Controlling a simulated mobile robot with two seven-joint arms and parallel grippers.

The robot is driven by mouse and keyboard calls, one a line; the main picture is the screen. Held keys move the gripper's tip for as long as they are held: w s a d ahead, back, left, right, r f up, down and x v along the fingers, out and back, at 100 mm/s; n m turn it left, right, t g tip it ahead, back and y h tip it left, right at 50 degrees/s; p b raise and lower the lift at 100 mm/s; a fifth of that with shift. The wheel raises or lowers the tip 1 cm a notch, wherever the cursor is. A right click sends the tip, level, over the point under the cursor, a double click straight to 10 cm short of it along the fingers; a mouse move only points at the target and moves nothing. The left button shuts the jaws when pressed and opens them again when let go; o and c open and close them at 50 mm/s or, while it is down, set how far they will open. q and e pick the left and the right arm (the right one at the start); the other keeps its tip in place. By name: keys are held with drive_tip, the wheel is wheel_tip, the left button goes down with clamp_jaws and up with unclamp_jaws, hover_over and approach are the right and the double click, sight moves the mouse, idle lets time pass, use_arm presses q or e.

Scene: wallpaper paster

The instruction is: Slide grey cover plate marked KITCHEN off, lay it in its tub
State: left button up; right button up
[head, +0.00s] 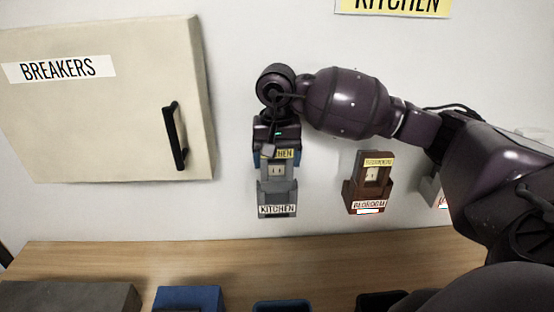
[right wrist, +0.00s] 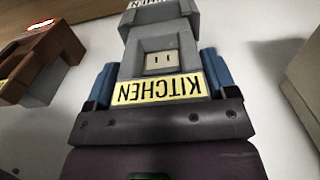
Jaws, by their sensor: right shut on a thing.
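The grey KITCHEN cover plate (head: 290,170) has a yellow label at its top and a window around a pale socket. It stands upright against the wall, its lower part in a grey holder (head: 277,197) with a white KITCHEN label. My right gripper (head: 277,152) reaches down onto the plate's top and is shut on it. In the right wrist view the blue finger pads press on both sides of the plate (right wrist: 190,55). Whether the plate is fully seated in the holder is hard to tell. My left gripper is out of view.
A brown BEDROOM plate and holder (head: 367,190) are on the wall to the right. The cream BREAKERS door (head: 100,120) is to the left. On the wooden counter (head: 220,258) below, a grey box (head: 65,298), a blue tub (head: 188,297) and darker tubs (head: 283,306) stand along the near edge.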

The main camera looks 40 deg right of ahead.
wheel_tip(320, 180, up, 2)
drive_tip(key=shift+r+p, duration=0.2)
drive_tip(key=shift+p, duration=0.2)
idle(0.6)
drive_tip(key=shift+r, duration=0.2)
drive_tip(key=shift+r+p, duration=0.5)
drive_tip(key=shift+r, duration=1.35)
